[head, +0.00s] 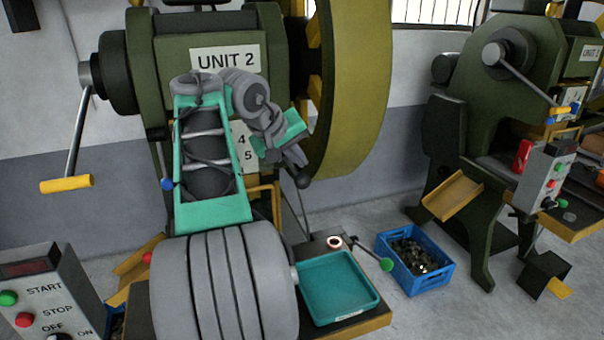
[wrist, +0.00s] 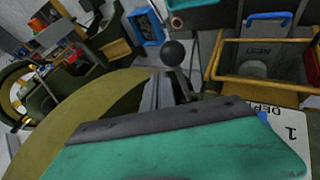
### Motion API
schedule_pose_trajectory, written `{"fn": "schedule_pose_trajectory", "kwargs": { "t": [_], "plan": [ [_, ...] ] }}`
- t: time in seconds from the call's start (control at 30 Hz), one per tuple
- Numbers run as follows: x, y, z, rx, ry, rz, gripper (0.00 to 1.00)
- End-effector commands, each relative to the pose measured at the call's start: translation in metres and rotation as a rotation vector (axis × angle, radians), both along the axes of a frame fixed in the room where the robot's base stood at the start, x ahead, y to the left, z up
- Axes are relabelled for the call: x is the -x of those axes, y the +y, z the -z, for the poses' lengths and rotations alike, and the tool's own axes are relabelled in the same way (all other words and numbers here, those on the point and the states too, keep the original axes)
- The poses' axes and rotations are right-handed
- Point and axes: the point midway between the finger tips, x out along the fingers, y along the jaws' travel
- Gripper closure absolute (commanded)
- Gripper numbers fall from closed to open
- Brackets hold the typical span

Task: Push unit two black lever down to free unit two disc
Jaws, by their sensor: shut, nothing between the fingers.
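The unit two press (head: 225,58) stands in front of me, partly hidden by my arm. Its black lever, a rod with a black ball knob (head: 302,178), points up just right of my arm. The knob shows large in the wrist view (wrist: 174,52), beyond the teal hand edge. My gripper (head: 295,157) is shut and empty, close above the knob; I cannot tell whether they touch. A small copper ring (head: 335,242), perhaps the unit two disc, lies on the dark bed by the teal tray (head: 374,303). The ring also shows in the wrist view (wrist: 177,22).
A large olive flywheel (head: 362,90) rises right of my gripper. A green-knobbed lever (head: 386,264) lies near the tray. A blue crate (head: 447,277) of dark parts stands on the floor. A yellow-handled crank (head: 67,184) hangs left. Another press (head: 520,80) stands right.

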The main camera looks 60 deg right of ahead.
Motion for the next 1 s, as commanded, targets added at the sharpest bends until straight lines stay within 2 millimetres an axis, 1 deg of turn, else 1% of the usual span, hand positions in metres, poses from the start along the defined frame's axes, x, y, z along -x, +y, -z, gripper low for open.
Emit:
{"fn": "schedule_pose_trajectory", "kwargs": {
  "t": [0.13,0.47,1.0],
  "plan": [
    [0.001,0.001,0.006,0.0,0.001,-0.001,1.0],
    [0.001,0.001,0.006,0.0,0.0,0.0,1.0],
    [0.001,0.001,0.013,-0.001,0.001,0.001,1.0]
  ]
}}
